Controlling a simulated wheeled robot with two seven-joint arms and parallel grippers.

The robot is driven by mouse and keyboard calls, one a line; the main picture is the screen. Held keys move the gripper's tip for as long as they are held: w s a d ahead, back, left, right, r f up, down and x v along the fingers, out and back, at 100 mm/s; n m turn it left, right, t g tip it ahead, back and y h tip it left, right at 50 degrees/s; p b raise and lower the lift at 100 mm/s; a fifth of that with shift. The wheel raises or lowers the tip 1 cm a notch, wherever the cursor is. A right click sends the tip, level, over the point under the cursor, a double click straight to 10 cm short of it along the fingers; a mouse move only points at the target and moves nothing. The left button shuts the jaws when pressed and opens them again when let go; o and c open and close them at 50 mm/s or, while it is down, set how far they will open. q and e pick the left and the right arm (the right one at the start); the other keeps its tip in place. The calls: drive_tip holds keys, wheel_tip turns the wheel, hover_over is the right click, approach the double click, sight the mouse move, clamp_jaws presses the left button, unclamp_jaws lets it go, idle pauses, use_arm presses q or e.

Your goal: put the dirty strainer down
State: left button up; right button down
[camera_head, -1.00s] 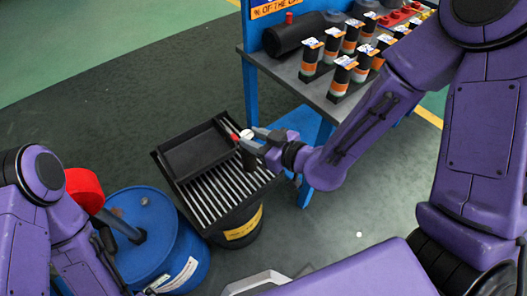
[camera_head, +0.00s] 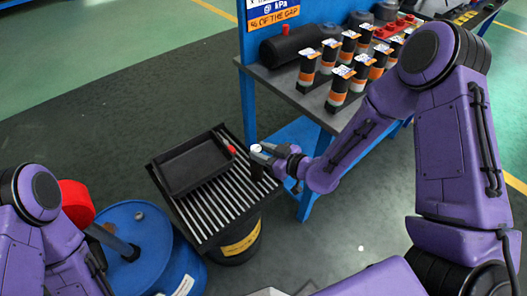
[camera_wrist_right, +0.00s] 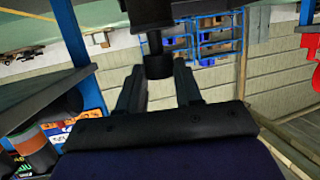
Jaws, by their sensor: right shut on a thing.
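My right gripper (camera_head: 262,156) is shut on a small dark cylindrical thing with a pale top, which I take to be the strainer (camera_head: 257,169). It is by the right edge of the slatted grate (camera_head: 212,212). I cannot tell whether it touches the grate. In the right wrist view, a dark stem with a wider black end (camera_wrist_right: 158,66) shows between the two fingers. A black tray (camera_head: 165,185) lies on the grate, and a red-tipped rod (camera_head: 231,150) is at its right side. My left gripper is out of view; only its arm shows at the left.
The grate sits on a dark drum with a yellow label (camera_head: 240,244). A blue drum (camera_head: 145,262) stands to its left. A workbench (camera_head: 290,84) with several striped canisters (camera_head: 340,87) is behind my right gripper. The slats right of the tray are bare.

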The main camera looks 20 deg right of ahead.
drive_tip(key=shift+f, duration=0.1)
drive_tip(key=c, duration=0.8)
unclamp_jaws()
drive_tip(key=shift+o, duration=0.2)
drive_tip(key=shift+r, duration=0.35)
drive_tip(key=v, duration=1.2)
drive_tip(key=s+d+f+m+g+h, duration=0.3)
drive_tip(key=s+f+m+g+h, duration=0.1)
drive_tip(key=s+f, duration=0.5)
drive_tip(key=s+d+f+m+g+h, duration=0.4)
drive_tip(key=s+f+m+h, duration=0.3)
drive_tip(key=f, duration=0.6)
drive_tip(key=s+m+g, duration=0.1)
drive_tip(key=s+m, duration=0.1)
drive_tip(key=s, duration=0.1)
drive_tip(key=shift+s+d+f+p, duration=0.2)
drive_tip(key=shift+s+f+p, duration=0.05)
drive_tip(key=shift+s+p, duration=0.1)
